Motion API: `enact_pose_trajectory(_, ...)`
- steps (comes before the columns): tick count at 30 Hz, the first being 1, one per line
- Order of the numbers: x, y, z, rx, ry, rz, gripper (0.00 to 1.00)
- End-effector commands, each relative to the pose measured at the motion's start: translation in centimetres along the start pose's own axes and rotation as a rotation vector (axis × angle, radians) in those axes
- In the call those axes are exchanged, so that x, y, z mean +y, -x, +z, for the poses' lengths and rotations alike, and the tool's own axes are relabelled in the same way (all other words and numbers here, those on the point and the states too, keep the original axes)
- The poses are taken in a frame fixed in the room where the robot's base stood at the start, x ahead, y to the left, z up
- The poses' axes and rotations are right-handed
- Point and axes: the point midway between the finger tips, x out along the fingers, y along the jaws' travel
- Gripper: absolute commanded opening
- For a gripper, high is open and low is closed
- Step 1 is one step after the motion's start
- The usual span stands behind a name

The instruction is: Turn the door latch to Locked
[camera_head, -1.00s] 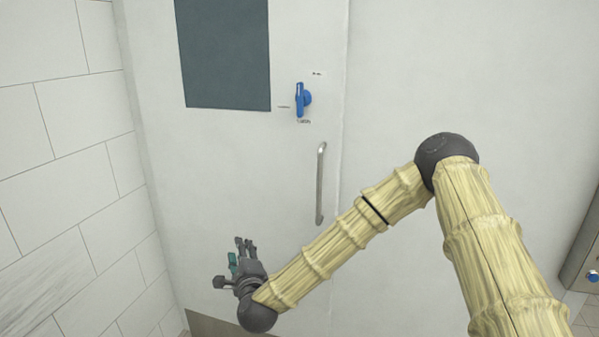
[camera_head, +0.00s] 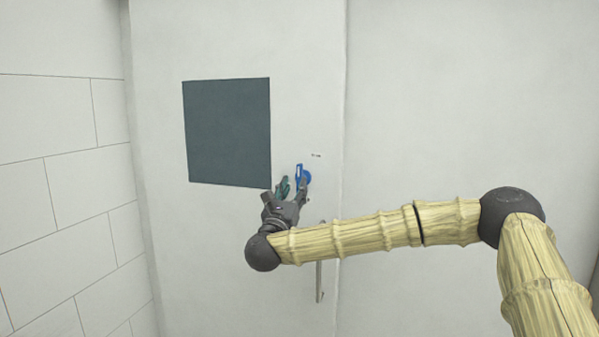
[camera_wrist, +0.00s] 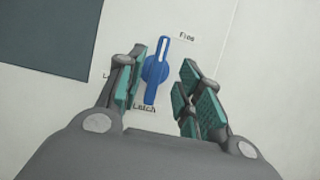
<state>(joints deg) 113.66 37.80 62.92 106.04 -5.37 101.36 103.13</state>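The door latch is a blue turn knob (camera_head: 301,174) on the white door (camera_head: 225,50), right of the dark panel. In the wrist view the knob (camera_wrist: 156,71) stands nearly upright, its white-striped end up. Printed labels surround it: one like "Free" at upper right, "Latch" below, and one at left mostly hidden by a finger. My gripper (camera_head: 292,187) is at the latch's lower left in the head view. In the wrist view my gripper (camera_wrist: 162,92) is open, with green-padded fingers either side of the knob's lower part. I cannot tell whether they touch it.
A dark rectangular panel (camera_head: 228,132) is on the door to the left. A vertical metal handle (camera_head: 319,275) is below the latch, partly behind my arm. A tiled wall (camera_head: 60,170) stands at the left. The plain surface to the right is clear.

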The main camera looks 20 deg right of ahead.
Motion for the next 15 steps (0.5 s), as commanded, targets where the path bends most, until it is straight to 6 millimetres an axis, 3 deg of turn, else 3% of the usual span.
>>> enact_pose_trajectory(6,0.0,-3.7,0.2,0.001,0.003,-0.001,0.36)
enact_pose_trajectory(15,0.1,-6.1,0.0,0.002,0.003,0.002,0.36)
